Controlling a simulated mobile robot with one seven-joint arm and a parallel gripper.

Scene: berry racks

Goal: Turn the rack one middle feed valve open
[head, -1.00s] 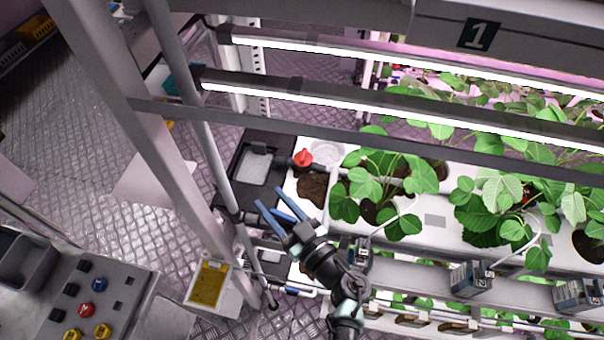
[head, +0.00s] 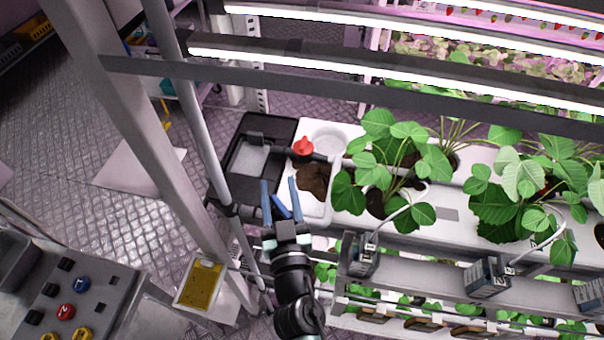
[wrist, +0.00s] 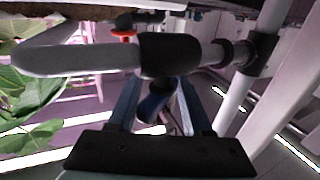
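My gripper (head: 281,190) has two blue fingers, spread apart, in front of the rack's left end. In the wrist view my gripper (wrist: 160,95) is open, its fingers either side of a blue valve lever (wrist: 154,106). The lever hangs from a dark valve body (wrist: 165,56) on a grey pipe (wrist: 85,60). The lever (head: 281,208) also shows between the fingers in the head view; I cannot tell if they touch it. A red valve knob (head: 302,147) sits farther back on a pipe by the upper white trough; it is partly hidden in the wrist view (wrist: 123,36).
Leafy plants (head: 390,165) fill the white trough (head: 345,218) to the right. A grey upright post (head: 190,110) stands left of my gripper. A button panel (head: 85,295) is at the lower left. Small boxes (head: 485,277) line the front rail.

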